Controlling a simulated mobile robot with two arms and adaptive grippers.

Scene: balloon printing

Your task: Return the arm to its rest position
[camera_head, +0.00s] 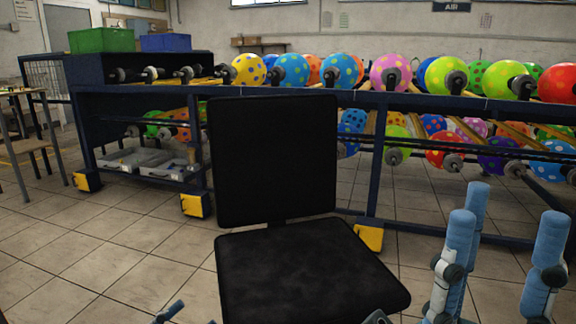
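My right gripper (512,213) stands at the lower right of the head view, its blue-grey fingers pointing up and dark round parts at their joints. The fingers are spread apart with an empty gap between them, and nothing is held there. Small blue-grey tips show at the bottom edge left of the middle, which look like part of my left gripper (170,311). The rest of it is cut off, so its opening cannot be judged. A further small tip at the bottom, right of the middle, is too cropped to identify.
A black chair (275,160) stands close in front. Behind it, a dark blue rack (370,180) holds several dotted balloons (390,70) on two levels. A green bin (102,40) and a blue bin (166,42) sit at its left end. Tiled floor is open at the left.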

